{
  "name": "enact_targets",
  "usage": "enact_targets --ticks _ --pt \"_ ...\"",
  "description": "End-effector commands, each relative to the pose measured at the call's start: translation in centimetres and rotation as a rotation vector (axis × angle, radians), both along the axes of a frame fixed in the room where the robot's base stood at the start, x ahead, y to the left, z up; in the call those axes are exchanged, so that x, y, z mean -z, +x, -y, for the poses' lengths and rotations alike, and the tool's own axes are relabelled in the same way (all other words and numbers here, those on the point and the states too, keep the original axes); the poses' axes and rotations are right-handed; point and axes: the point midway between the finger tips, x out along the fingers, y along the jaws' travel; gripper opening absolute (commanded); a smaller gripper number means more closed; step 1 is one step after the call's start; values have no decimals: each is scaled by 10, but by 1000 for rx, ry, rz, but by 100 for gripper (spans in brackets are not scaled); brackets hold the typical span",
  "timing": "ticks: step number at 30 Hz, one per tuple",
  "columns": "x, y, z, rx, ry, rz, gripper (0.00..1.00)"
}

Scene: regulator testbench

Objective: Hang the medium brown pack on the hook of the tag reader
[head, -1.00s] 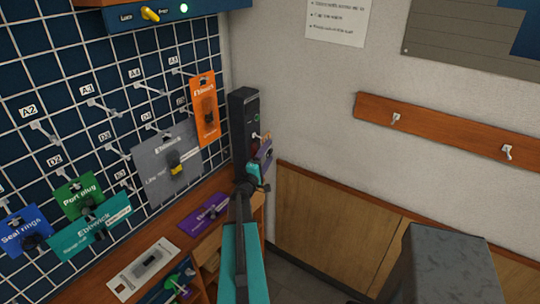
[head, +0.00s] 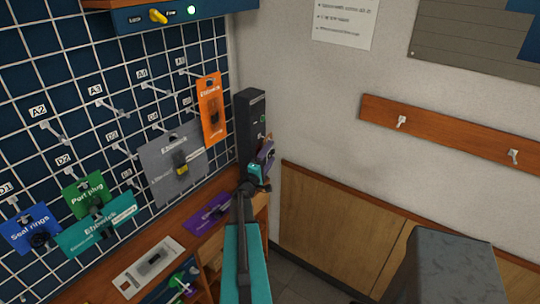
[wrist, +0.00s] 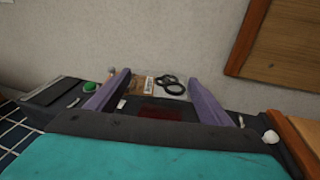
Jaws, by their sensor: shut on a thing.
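The tag reader (head: 249,120) is a tall dark box with a small green light, standing at the corner right of the pegboard. My gripper (head: 265,156), with purple fingers, is close against the reader's lower right side. In the wrist view, my gripper (wrist: 156,80) is shut on the brown pack (wrist: 142,79), which shows as a small brown piece between the fingertips, with a white label and dark rings beside it. Most of the pack is hidden. The reader's green button (wrist: 90,87) shows left of the fingers. I cannot make out the hook or whether the pack touches it.
The pegboard at the left holds several packs, including an orange one (head: 211,109) and a grey one (head: 172,165). A purple pack (head: 208,213) lies on the wooden bench. A wooden rail with hooks (head: 440,128) is on the right wall. A grey block (head: 447,265) stands at the lower right.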

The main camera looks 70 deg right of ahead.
Motion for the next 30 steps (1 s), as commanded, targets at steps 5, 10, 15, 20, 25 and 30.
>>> enact_targets --ticks 5,10,15,20,25,30 --pt "0 0 0 0 0 0 49" --pt "0 0 0 0 0 0 89" --pt "-1 0 0 0 -1 0 96" --pt "-2 0 0 0 -3 0 96" --pt "-2 0 -1 0 -3 0 96" --pt "0 1 -8 -1 -4 -1 96"
